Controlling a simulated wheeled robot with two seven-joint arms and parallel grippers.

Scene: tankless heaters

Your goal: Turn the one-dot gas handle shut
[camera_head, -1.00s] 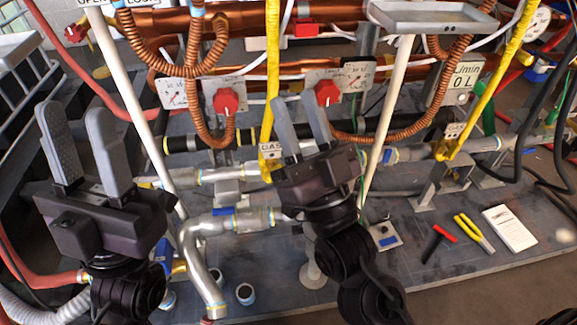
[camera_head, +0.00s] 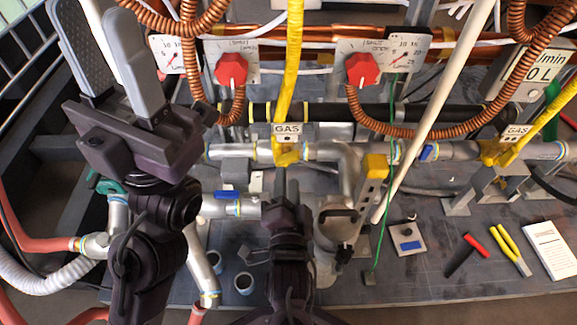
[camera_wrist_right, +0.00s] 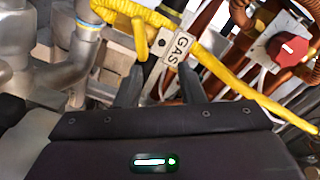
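A white GAS tag (camera_head: 287,130) with a single dark mark hangs at the left yellow gas fitting (camera_head: 287,155), where the yellow hose meets the silver pipe. The tag also shows in the right wrist view (camera_wrist_right: 176,50), beside a short yellow piece (camera_wrist_right: 139,38) that may be the handle. My right gripper (camera_head: 286,180) is just below this fitting in the head view. Its fingers stand apart with nothing between them in the wrist view (camera_wrist_right: 158,85). I cannot tell whether they touch anything.
A second GAS tag (camera_head: 516,132) hangs by the right yellow fitting; its marks are too small to read. Red knobs (camera_head: 232,69) and (camera_head: 362,69) sit above. A white pole (camera_head: 440,105) stands right of the fitting.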

